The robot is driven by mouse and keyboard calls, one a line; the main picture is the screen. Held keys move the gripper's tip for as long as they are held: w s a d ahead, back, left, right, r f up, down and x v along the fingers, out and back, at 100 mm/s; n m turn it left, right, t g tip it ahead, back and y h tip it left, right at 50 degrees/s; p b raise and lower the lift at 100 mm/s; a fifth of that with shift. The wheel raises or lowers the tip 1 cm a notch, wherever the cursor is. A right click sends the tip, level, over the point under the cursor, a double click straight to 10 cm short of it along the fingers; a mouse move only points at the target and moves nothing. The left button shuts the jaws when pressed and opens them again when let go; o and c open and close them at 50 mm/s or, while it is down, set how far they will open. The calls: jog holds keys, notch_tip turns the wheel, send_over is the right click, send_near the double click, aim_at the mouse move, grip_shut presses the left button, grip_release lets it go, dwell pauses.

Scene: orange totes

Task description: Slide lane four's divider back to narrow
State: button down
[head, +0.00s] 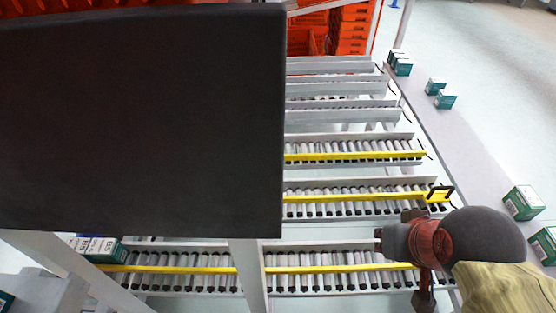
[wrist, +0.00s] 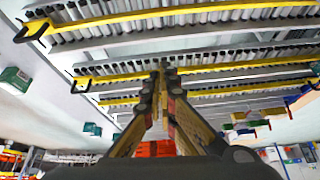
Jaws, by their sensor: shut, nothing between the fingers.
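Several roller lanes run side by side, with long yellow dividers along them. In the head view one divider (head: 355,198) ends in a yellow-and-black handle (head: 440,194). Another divider (head: 355,155) lies farther back, and one (head: 330,268) lies nearer me. In the wrist view a divider (wrist: 120,78) with a black handle (wrist: 81,85) crosses behind my fingertips, and another divider (wrist: 170,11) with a handle (wrist: 33,29) is at the top. My gripper (wrist: 164,76) is shut and empty; contact with the divider cannot be told. Lane numbers are not readable.
A large dark panel (head: 140,120) hides the left of the lanes. A grey ledge (head: 450,140) at right carries several green boxes (head: 523,203). A green-and-white box (head: 95,248) sits on the near lane. Orange totes (head: 352,28) are stacked behind.

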jog(key=w+a+f+m+t+y+p, duration=0.1)
jog(key=w+a+m+p, duration=0.15)
jog(key=w+a, duration=0.4)
jog(key=w+a+f+m+y+p, duration=0.1)
jog(key=w+a+m+p, duration=0.15)
jog(key=w, duration=0.75)
jog(key=w+a+f+m+t+y+p, duration=0.1)
jog(key=w+a+m+p, duration=0.15)
jog(key=w+a, duration=0.45)
jog(key=w+a+f+m+h+p, duration=0.1)
jog(key=w+f+m, duration=0.2)
jog(key=f, duration=0.3)
jog(key=w+a+f+m+t+p, duration=0.1)
jog(key=w+a+f+m+p, duration=0.1)
jog(key=f, duration=0.4)
jog(key=w+a+f+m+h+p, duration=0.1)
jog(key=w+f+m+p, duration=0.1)
jog(key=w+f+m, duration=0.3)
jog(key=shift+w+a+f+t+h, duration=0.1)
jog(key=shift+a+f+t+h, duration=0.05)
jog(key=shift+f+t+h, duration=0.2)
jog(key=shift+f, duration=0.1)
